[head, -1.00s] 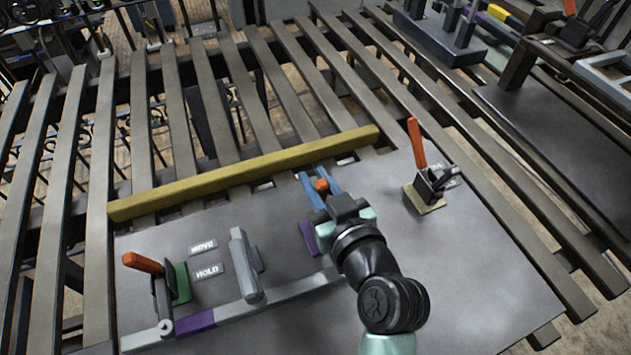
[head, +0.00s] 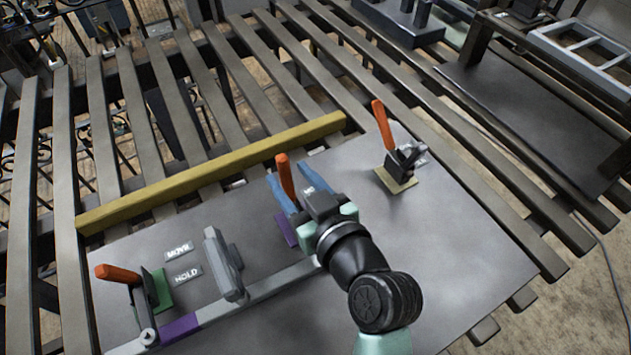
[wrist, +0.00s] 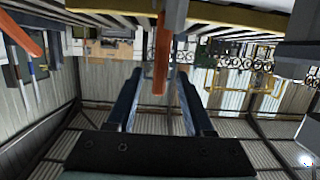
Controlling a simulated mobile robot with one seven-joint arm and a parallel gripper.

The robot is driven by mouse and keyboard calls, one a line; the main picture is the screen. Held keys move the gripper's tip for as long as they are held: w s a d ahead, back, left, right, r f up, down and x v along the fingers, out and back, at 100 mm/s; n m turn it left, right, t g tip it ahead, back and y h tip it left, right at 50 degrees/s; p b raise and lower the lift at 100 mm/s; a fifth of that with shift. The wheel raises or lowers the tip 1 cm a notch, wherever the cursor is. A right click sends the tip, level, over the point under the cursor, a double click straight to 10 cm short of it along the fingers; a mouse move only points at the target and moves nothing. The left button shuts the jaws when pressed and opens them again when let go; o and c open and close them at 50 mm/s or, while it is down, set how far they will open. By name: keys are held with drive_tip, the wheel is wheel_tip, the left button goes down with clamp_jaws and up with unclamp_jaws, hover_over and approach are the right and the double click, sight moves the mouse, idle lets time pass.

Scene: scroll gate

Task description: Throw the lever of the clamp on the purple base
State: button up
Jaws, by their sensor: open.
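The purple base (head: 286,229) lies on the grey plate, partly hidden behind my gripper. Its clamp's orange lever handle (head: 285,178) stands nearly upright between my gripper's blue fingers. My gripper (head: 287,173) is open around the handle, with a finger on each side. In the wrist view the orange handle (wrist: 161,60) hangs between the two dark fingers (wrist: 158,92), with gaps beside it. I cannot tell whether either finger touches it. The clamp's lower body is hidden by my gripper.
A clamp with an orange lever on a yellow base (head: 397,179) stands to the right; another on a green base (head: 161,289) is at the left. A yellow bar (head: 210,170) runs behind. HOLD (head: 187,275) and MOVE labels sit near a grey block (head: 224,265).

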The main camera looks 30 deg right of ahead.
drive_tip(key=b+v, duration=0.1)
drive_tip(key=v, duration=0.9)
drive_tip(key=shift+s, duration=0.4)
drive_tip(key=shift+r, duration=0.1)
